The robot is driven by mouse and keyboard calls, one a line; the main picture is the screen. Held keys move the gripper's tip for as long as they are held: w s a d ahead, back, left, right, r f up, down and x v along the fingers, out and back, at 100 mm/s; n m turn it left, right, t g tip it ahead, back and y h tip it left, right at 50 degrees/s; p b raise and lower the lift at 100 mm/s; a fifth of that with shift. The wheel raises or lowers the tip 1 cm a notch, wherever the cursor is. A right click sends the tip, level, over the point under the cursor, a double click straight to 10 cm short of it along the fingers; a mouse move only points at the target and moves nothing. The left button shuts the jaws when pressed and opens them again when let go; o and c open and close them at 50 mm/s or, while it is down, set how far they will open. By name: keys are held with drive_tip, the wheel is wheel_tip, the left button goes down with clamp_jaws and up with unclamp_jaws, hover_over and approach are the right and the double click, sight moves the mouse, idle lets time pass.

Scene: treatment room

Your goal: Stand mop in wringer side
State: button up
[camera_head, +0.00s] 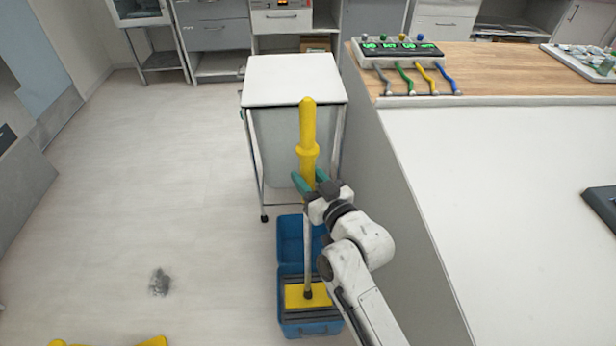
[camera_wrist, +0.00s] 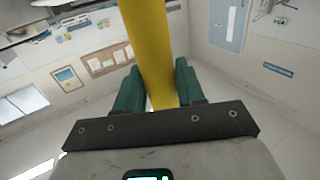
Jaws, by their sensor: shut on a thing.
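The mop (camera_head: 307,132) has a yellow upper handle, a grey lower pole and a flat yellow head (camera_head: 304,295). It stands nearly upright, its head at the front part of the blue bucket (camera_head: 290,242), over the dark slatted wringer (camera_head: 312,328). I cannot tell whether the head rests on the wringer or hovers just above it. My gripper (camera_head: 312,182) is shut on the yellow handle below its collar. In the wrist view the handle (camera_wrist: 150,50) runs between the green fingers (camera_wrist: 160,88). My arm hides the bucket's right side.
A lidded white cart (camera_head: 292,80) stands just behind the bucket. A counter with a white top (camera_head: 500,170) fills the right. Open floor (camera_head: 170,200) lies left, with a dark smudge (camera_head: 160,282) and a yellow object (camera_head: 150,341) at the bottom edge.

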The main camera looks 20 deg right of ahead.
drive_tip(key=shift+f+b, duration=0.4)
drive_tip(key=o, duration=1.2)
drive_tip(key=shift+o, duration=0.2)
drive_tip(key=shift+f, duration=0.15)
